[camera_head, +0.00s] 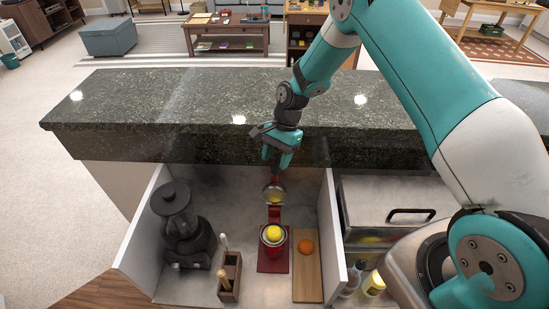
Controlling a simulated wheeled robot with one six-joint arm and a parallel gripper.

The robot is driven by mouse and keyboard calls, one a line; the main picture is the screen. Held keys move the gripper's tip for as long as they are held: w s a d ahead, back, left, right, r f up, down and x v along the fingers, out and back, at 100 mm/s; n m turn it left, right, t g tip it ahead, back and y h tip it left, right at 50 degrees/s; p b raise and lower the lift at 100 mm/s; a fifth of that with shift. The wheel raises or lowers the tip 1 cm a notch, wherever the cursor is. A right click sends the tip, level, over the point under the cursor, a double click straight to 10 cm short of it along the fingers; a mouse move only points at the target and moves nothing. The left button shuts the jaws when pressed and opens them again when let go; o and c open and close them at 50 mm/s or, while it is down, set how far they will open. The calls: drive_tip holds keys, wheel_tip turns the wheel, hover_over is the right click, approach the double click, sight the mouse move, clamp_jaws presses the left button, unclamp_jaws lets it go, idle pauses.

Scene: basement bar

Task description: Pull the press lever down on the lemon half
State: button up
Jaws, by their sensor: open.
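The red press (270,262) stands inside the white-walled bay below the dark counter. A yellow lemon half (273,232) sits on top of its cup. The press lever (275,213) is raised behind the lemon, with a round metal press cup (274,194) on it and its red upper end close to my gripper. My gripper (278,158) is open and points down at the counter's front edge, just above the lever's end. I cannot tell whether its fingers touch or straddle the lever.
A dark blender (178,225) stands left in the bay, beside a wooden holder with tools (230,275). An orange (305,246) lies on a wooden board (307,278) right of the press. The granite counter (170,105) overhangs behind. A steel-lidded unit (385,200) and bottles (373,284) are beyond the right wall.

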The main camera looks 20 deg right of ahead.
sight(275, 182)
drive_tip(key=shift+x, duration=1.15)
clamp_jaws()
drive_tip(key=shift+a, duration=0.1)
